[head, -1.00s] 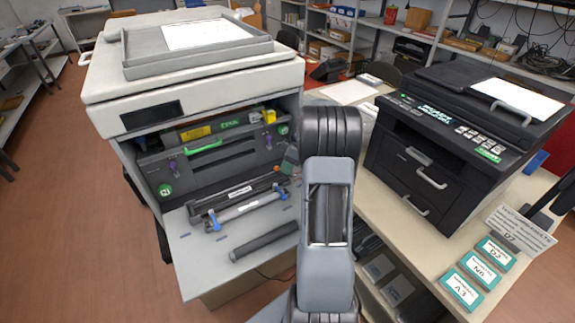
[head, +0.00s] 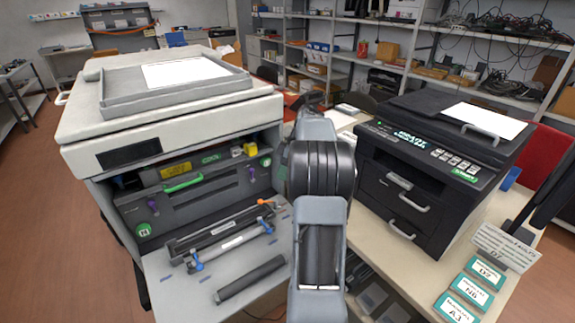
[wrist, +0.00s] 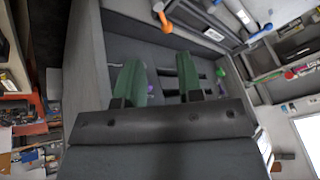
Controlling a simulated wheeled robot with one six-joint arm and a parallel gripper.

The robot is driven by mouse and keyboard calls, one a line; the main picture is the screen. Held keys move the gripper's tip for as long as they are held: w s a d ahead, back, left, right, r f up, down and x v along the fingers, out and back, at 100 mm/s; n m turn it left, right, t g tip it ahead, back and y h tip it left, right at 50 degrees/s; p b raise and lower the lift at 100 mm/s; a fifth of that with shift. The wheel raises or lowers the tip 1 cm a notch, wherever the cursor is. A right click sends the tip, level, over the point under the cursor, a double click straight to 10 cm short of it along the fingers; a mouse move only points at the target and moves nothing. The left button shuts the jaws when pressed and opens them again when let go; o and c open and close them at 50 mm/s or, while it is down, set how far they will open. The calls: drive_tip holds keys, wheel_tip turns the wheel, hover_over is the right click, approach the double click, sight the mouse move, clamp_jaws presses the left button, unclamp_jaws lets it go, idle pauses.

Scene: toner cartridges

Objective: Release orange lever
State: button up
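The orange lever (head: 265,202) is a small orange tip at the right end of a dark cartridge unit (head: 215,233) lying on the white printer's lowered front door. In the wrist view the orange lever (wrist: 161,14) is at the top, beyond my fingertips and a little left of centre. Two blue levers (head: 195,263) sit on a bar of the same unit. My gripper (wrist: 158,78) has two green fingers, spread apart, with nothing between them. It is clear of the orange lever.
The white printer (head: 170,120) stands open on the left, with a green handle (head: 184,182) inside. A dark roller (head: 250,280) lies on its door. A black printer (head: 430,170) stands on the right table. Several teal boxes (head: 465,288) lie at the front right.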

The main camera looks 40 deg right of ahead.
drive_tip(key=shift+v, duration=1.4)
drive_tip(key=shift+c, duration=0.2)
